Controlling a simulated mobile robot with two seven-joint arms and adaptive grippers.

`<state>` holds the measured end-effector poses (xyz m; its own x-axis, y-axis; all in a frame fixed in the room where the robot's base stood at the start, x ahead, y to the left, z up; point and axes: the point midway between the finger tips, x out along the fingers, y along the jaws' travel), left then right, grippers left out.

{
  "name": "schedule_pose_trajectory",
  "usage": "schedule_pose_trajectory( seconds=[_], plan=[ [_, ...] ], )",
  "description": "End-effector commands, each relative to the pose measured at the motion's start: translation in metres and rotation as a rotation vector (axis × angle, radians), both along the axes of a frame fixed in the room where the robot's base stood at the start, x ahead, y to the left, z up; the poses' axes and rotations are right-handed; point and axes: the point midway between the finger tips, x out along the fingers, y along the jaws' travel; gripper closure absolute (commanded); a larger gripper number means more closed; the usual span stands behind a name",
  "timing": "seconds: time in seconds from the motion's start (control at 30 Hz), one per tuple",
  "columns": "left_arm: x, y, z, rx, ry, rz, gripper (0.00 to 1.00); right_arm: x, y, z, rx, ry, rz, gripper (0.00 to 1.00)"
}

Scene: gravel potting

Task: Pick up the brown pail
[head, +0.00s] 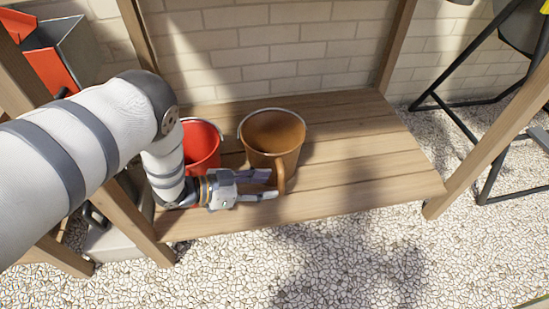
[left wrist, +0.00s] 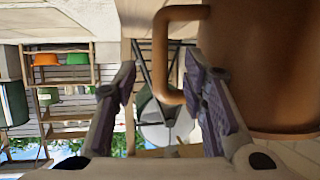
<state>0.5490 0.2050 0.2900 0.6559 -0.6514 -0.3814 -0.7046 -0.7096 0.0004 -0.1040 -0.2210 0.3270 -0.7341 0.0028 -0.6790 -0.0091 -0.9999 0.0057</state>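The brown pail (head: 272,135) stands upright on the wooden shelf (head: 350,150), with a thin wire bail at its rim and a brown side handle (head: 281,178) facing the front. My left gripper (head: 272,186) is at this handle, reaching in from the left. In the left wrist view the pail (left wrist: 265,65) fills the right side and its handle (left wrist: 160,60) lies between the fingers of my left gripper (left wrist: 162,82). The fingers are open, with a visible gap to the handle on the left. My right gripper is not in view.
A red pail (head: 200,143) stands close to the left of the brown one, partly hidden by my left arm. Wooden posts (head: 490,145) frame the shelf. The shelf's right part is clear. Gravel floor (head: 350,255) lies in front.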

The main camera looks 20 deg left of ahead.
Motion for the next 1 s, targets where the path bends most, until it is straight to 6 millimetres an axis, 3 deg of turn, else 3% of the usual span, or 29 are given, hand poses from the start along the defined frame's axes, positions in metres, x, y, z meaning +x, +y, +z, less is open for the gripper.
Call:
schedule_pose_trajectory(
  seconds=[0.3, 0.5, 0.67, 1.0],
  plan=[
    [0.034, -0.034, -0.019, 0.0, 0.002, -0.001, 0.61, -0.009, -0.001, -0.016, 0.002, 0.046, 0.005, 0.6],
    [0.036, -0.035, -0.016, 0.001, 0.001, 0.002, 0.61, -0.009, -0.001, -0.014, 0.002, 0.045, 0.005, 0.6],
    [0.036, -0.035, -0.016, 0.001, 0.0, 0.002, 0.97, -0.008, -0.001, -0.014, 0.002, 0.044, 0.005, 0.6],
    [0.036, -0.035, -0.015, 0.0, -0.002, 0.001, 1.0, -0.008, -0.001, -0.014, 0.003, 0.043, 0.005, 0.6]
  ],
)
